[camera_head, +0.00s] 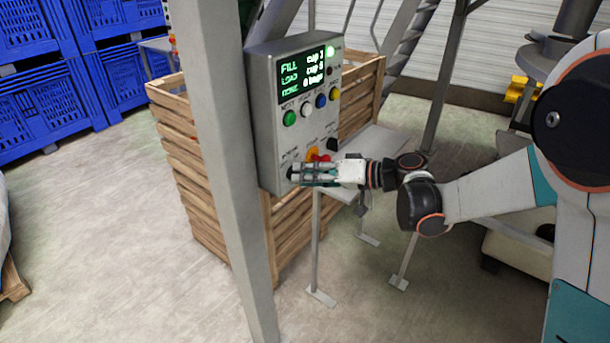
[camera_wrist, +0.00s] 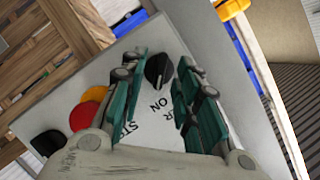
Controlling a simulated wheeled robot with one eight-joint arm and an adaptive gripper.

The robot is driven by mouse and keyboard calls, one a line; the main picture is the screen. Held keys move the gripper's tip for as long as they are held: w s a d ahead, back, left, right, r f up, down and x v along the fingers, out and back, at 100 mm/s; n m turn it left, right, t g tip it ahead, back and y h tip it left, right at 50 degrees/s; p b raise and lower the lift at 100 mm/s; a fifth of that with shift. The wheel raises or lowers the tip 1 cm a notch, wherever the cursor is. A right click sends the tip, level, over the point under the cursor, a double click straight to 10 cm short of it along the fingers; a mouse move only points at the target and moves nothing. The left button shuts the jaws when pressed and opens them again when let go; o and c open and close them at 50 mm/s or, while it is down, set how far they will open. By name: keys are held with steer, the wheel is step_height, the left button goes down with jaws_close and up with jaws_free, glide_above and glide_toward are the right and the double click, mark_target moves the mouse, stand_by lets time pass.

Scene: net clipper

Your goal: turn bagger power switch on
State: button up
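The bagger control box (camera_head: 262,130) is a grey panel with a lit screen, buttons and knobs. The power switch, a black rotary knob (camera_wrist: 158,71), shows in the wrist view beside lettering that includes "ON". My gripper (camera_wrist: 160,64) is open, with one green-padded finger on each side of the knob as seen there. I cannot tell whether the fingers touch it. In the head view my gripper (camera_head: 293,173) is at the lower left of the panel face and hides the switch.
A red stop button (camera_wrist: 84,117) on yellow and another black knob (camera_wrist: 47,142) are beside my gripper. A grey post (camera_head: 228,170) stands just left of the box. A wooden crate (camera_head: 188,165) is behind it. Blue crates (camera_head: 45,85) are stacked at the back left.

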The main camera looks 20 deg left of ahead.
steer(key=v, duration=1.1)
steer(key=shift+d, duration=0.2)
steer(key=s+d+m+t+h, duration=0.5)
steer(key=s+d+h, duration=0.9)
steer(key=s+d, duration=0.9)
steer(key=shift+d+f+m+t+h, duration=0.2)
steer(key=shift+d+m+t+h, duration=0.15)
steer(key=shift+d+m, duration=0.8)
